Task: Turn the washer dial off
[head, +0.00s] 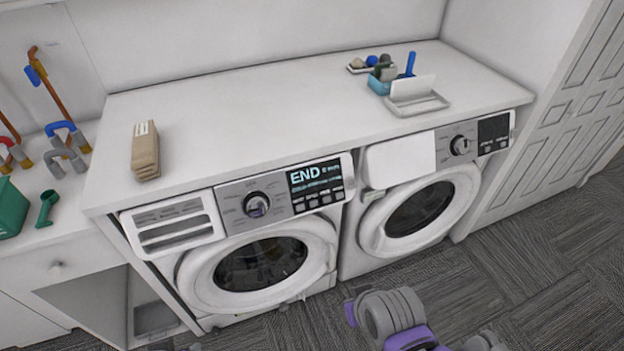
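Two white front-loading machines stand side by side under a white counter. The left machine (213,283) has a round dial (256,205) with a dark ring and a lighter centre. Beside the dial, a lit display (318,173) reads "END". The right machine (362,262) has its own dial (461,145) and a dark display (493,128). The pictures do not label which is the washer. Both doors are closed. The dial's exact pointer setting is too small to read. Grey and purple parts of my arm show at the bottom; neither gripper's fingers can be seen.
Garden tools (47,85) and a green trowel (47,207) are at left. Grey carpet (560,260) in front is clear at right.

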